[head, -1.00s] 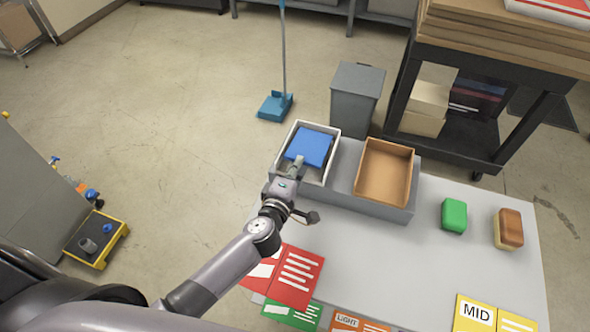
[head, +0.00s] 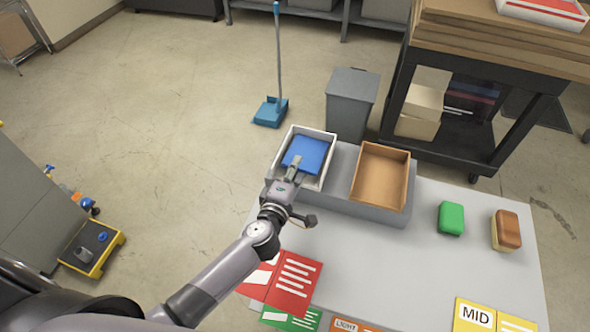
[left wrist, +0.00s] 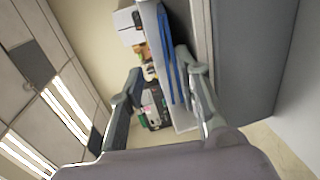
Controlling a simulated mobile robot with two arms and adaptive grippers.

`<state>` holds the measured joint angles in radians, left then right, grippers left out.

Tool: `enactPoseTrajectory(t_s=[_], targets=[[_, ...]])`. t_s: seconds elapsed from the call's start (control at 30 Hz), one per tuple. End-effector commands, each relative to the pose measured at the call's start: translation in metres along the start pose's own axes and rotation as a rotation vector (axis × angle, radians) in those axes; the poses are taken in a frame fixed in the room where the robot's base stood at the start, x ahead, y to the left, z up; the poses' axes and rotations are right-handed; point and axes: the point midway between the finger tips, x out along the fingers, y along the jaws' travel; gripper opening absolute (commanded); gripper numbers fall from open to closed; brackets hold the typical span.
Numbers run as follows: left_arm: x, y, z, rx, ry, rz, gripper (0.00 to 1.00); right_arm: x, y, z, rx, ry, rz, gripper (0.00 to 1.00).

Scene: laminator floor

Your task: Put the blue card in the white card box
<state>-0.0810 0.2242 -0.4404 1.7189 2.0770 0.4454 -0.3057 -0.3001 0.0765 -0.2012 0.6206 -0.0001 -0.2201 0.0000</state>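The blue card (head: 306,154) is inside the outline of the white card box (head: 331,146), within its walls. Whether it rests flat on the box floor is hard to tell. My left gripper (head: 296,162) is over the box, its fingertips at the card's near edge. In the left wrist view my left gripper (left wrist: 158,92) shows its two fingers spread apart with a gap between them. The blue card (left wrist: 168,55) shows there as narrow blue strips beyond the fingers, beside a pale box wall. My right gripper is not in view.
A brown-lined box (head: 381,178) stands right of the white one. A green block (head: 451,218) and a brown sponge-like block (head: 506,230) sit on the grey table (head: 400,265). Red sheets (head: 290,285) lie near the front. A grey bin (head: 351,103) stands behind the table.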

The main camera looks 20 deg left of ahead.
Motion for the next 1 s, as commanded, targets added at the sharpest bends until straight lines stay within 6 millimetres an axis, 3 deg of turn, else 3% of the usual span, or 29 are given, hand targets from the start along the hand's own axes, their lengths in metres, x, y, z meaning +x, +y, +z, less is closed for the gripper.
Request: enactPoseTrajectory(t_s=[0.27, 0.7, 1.0], targets=[[-0.007, -0.002, 0.0, 0.001, 0.0, -0.003, 0.31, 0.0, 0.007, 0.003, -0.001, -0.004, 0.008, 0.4], [-0.093, -0.002, 0.0, 0.0, -0.002, -0.004, 0.31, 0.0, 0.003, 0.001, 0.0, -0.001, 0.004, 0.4], [-0.12, 0.0, 0.0, 0.0, 0.0, 0.0, 0.31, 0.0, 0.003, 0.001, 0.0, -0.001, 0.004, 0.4]])
